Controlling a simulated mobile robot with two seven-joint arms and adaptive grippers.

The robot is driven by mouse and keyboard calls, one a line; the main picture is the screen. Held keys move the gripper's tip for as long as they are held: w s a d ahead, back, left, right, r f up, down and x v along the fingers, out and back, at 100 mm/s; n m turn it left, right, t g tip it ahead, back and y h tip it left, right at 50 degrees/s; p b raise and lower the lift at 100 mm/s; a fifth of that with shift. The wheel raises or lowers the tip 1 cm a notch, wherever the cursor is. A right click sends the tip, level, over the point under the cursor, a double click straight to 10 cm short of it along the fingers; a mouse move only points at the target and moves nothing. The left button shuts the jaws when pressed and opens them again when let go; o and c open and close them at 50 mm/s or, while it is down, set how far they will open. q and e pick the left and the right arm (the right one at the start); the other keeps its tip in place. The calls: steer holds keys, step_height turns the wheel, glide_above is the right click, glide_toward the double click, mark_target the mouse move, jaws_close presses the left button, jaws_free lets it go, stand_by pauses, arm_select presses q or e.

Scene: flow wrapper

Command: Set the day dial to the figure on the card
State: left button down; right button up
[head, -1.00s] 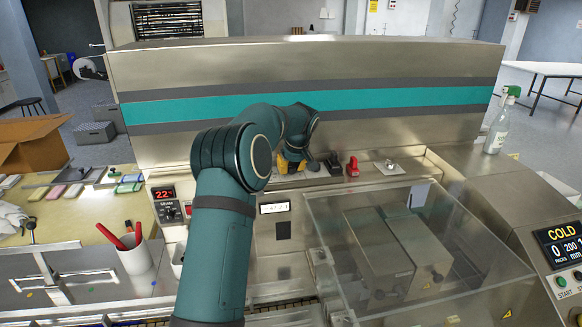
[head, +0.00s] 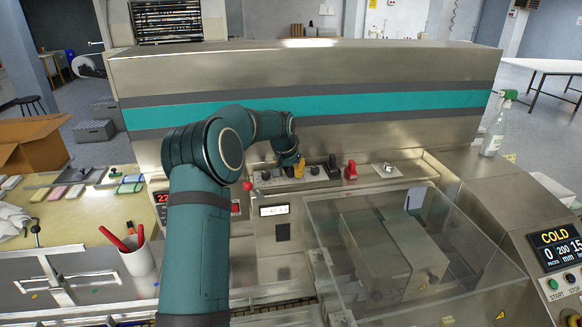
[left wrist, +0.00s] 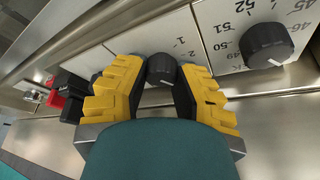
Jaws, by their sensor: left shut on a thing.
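My left gripper (head: 296,168), with yellow fingers, is at the row of knobs on the machine's panel. In the left wrist view its fingers (left wrist: 160,78) are shut on a small black knob (left wrist: 161,68), the day dial, with the figures 1 and 2 printed beside it. My right gripper is not in view.
A larger black dial (left wrist: 267,45) with figures around 45 to 52 is close beside the gripper. A black lever (head: 333,161) and a red lever (head: 351,170) stand to the right. A clear cover (head: 420,240) covers the front right. A red button (head: 248,185) is near the arm.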

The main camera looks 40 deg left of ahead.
arm_select(q)
steer(key=m+h+p, duration=0.1)
steer(key=m, duration=0.1)
steer(key=shift+m, duration=0.3)
steer(key=shift+d+f+m+h+p, duration=0.15)
steer(key=shift+m+h+p, duration=0.35)
steer(key=shift+m, duration=1)
steer(key=c, duration=0.7)
jaws_free()
steer(key=shift+r, duration=0.2)
steer(key=shift+s+r, duration=0.1)
steer(key=shift+r, duration=0.15)
steer(key=v, duration=1.1)
steer(key=shift+a, duration=0.25)
